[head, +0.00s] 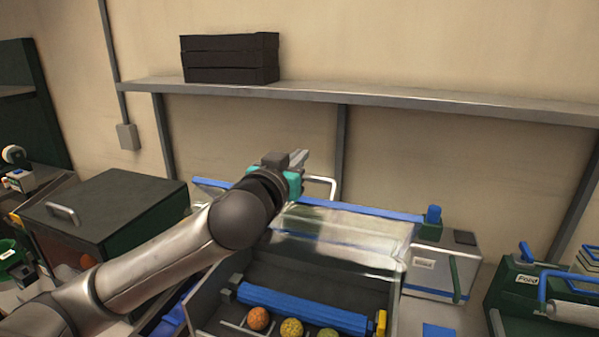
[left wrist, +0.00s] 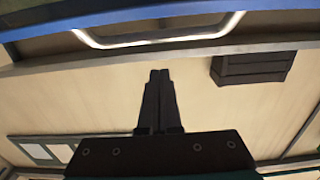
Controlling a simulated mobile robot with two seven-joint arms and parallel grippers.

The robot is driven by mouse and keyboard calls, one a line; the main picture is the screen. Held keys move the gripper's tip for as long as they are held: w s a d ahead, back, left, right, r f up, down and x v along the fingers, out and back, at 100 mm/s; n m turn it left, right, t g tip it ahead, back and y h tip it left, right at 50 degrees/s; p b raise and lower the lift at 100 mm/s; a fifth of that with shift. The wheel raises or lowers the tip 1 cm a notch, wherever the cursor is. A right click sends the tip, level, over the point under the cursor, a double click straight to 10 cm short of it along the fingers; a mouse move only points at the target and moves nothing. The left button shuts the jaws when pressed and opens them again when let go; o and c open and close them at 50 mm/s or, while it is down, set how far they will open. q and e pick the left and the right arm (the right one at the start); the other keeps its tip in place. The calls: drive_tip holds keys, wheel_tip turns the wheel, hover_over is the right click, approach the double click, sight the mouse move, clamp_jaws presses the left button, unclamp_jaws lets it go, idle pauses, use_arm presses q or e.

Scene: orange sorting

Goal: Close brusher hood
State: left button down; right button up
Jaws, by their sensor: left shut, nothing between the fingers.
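The brusher hood (head: 340,240) is a clear panel with a blue edge bar (head: 350,211). It stands raised and tilted at the back of the brusher, leaving the blue roller (head: 300,309) uncovered. Its pale handle (head: 328,184) stands up from the blue bar; in the left wrist view the handle (left wrist: 155,43) crosses the top. My left gripper (head: 300,157) is near the handle, left of it in the head view. Its fingers (left wrist: 160,73) are shut together and empty, apart from the handle in the left wrist view. My arm hides the hood's left part.
Several oranges, one of them here (head: 258,319), sit in the brusher's front. A dark green box (head: 110,205) stands left, a grey machine (head: 445,262) right. A shelf (head: 350,94) with black crates (head: 230,58) runs along the wall behind.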

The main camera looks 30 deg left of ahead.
use_arm(q)
drive_tip(key=shift+w+a+f, duration=0.1)
drive_tip(key=shift+w+f, duration=0.3)
drive_tip(key=shift+f, duration=0.2)
drive_tip(key=shift+w+a+f, duration=0.1)
drive_tip(key=shift+w+f, duration=0.25)
drive_tip(key=shift+f, duration=0.25)
drive_tip(key=shift+s+d+f, duration=0.1)
drive_tip(key=shift+s+f, duration=0.2)
drive_tip(key=shift+f, duration=0.1)
use_arm(e)
drive_tip(key=shift+s+r, duration=0.35)
drive_tip(key=shift+f, duration=0.1)
